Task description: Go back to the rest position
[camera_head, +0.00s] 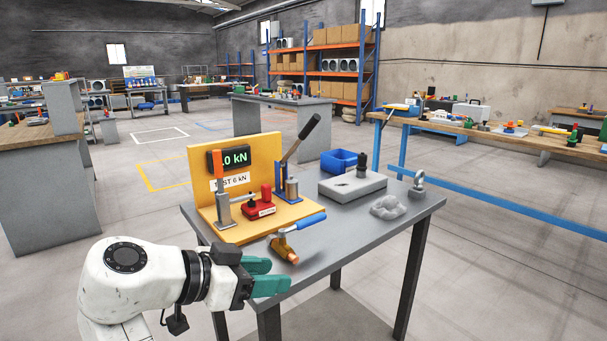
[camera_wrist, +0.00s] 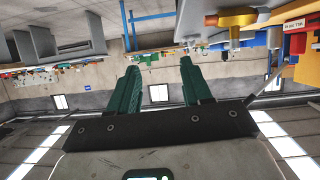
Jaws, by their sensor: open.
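My gripper (camera_head: 267,276) is in the head view at the left front edge of the grey table (camera_head: 345,226). Its two green fingers point right and are apart, with nothing between them. In the wrist view the fingers (camera_wrist: 160,85) also stand apart and empty, and the room appears upside down.
A yellow test stand (camera_head: 262,158) with a "0 kN" display, a red block (camera_head: 258,206) and a black lever stands behind the expander. A grey plate (camera_head: 352,187), blue bin (camera_head: 339,161), grey lump (camera_head: 390,207) and eyebolt (camera_head: 418,182) are farther right. Floor left of the table is open.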

